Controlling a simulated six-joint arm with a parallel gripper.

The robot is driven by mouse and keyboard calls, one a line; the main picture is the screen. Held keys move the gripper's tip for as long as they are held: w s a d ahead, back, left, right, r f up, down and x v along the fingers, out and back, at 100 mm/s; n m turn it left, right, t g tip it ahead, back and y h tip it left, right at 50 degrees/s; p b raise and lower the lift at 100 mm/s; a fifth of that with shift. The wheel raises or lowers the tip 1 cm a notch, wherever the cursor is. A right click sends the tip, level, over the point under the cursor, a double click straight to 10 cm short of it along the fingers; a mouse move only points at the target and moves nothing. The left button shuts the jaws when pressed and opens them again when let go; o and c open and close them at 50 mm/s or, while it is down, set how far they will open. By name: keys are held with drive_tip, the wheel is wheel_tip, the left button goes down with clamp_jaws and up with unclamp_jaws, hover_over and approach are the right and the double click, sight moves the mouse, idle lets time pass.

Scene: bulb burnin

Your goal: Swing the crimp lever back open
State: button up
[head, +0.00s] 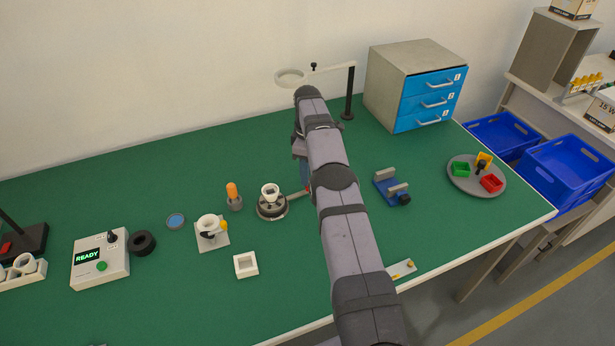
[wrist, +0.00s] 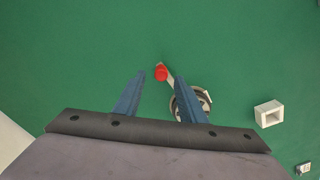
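The crimp fixture (head: 271,207) is a round dark and metal base with a white cup-shaped piece in it, left of my arm in the head view. Its lever (head: 296,194) sticks out to the right, toward my gripper. In the wrist view the lever ends in a red knob (wrist: 161,73), and the fixture (wrist: 203,100) is partly hidden behind my right finger. My gripper (wrist: 161,76) is open, with the red knob showing between its fingertips. I cannot tell whether the fingers are level with the knob or above it; no contact is visible.
A white square holder (head: 246,265) stands in front of the fixture. An orange bulb piece (head: 233,196) and a white cup on a plate (head: 212,233) stand left of it. A blue clamp (head: 391,188) is right of my arm. A magnifier stand (head: 349,95) rises behind.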

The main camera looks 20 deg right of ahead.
wheel_tip(320, 180, up, 5)
drive_tip(key=p, duration=0.2)
drive_tip(key=shift+p, duration=0.3)
